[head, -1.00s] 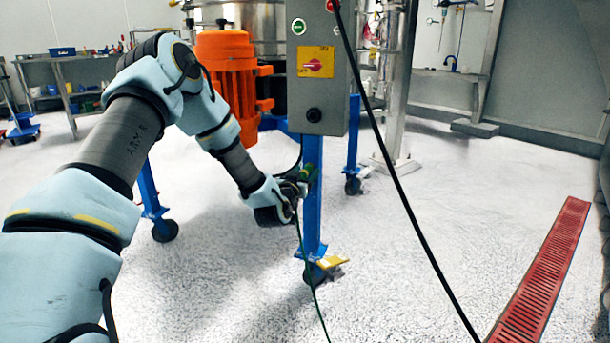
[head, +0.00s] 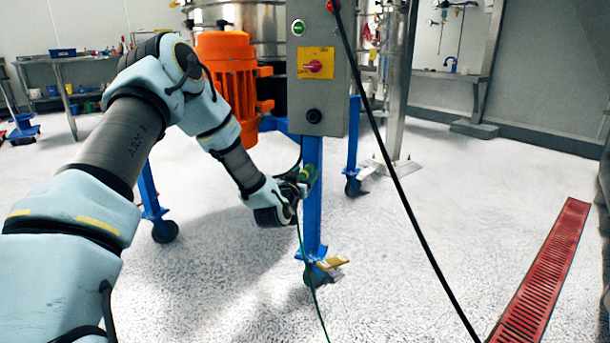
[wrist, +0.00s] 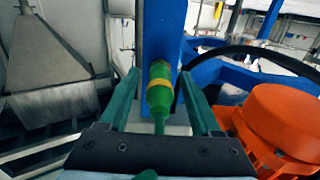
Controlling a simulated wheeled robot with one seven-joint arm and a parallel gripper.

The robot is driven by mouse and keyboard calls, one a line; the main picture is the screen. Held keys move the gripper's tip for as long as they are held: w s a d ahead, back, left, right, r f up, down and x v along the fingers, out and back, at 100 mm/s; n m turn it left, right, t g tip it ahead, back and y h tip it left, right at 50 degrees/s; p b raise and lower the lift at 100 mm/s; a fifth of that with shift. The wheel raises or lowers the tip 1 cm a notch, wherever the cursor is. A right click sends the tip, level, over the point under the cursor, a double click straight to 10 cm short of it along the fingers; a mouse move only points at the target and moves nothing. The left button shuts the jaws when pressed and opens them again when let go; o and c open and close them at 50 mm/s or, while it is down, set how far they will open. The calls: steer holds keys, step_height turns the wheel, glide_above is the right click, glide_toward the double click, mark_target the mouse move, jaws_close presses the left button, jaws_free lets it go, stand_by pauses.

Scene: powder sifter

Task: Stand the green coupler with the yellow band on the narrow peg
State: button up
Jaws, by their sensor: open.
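The green coupler (wrist: 160,88) with the yellow band is in the middle of the wrist view, between the two fingers of my gripper (wrist: 158,97). Gaps show on both sides of it, so the fingers are open around it. A green cable runs from its near end towards my palm. In the head view the coupler (head: 308,174) is a small green shape at my gripper (head: 303,181), by the blue leg (head: 312,215) under the grey control box. I cannot make out the narrow peg in either view.
The grey control box (head: 318,85) hangs just above my gripper. An orange motor (head: 226,80) stands behind my arm. A black cable (head: 405,200) crosses the right side. A red floor drain (head: 540,270) lies at the right, with clear floor beside it.

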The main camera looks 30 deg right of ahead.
stand_by(0.3)
jaws_close()
stand_by(0.4)
stand_by(0.7)
steer(key=shift+v, duration=2.95)
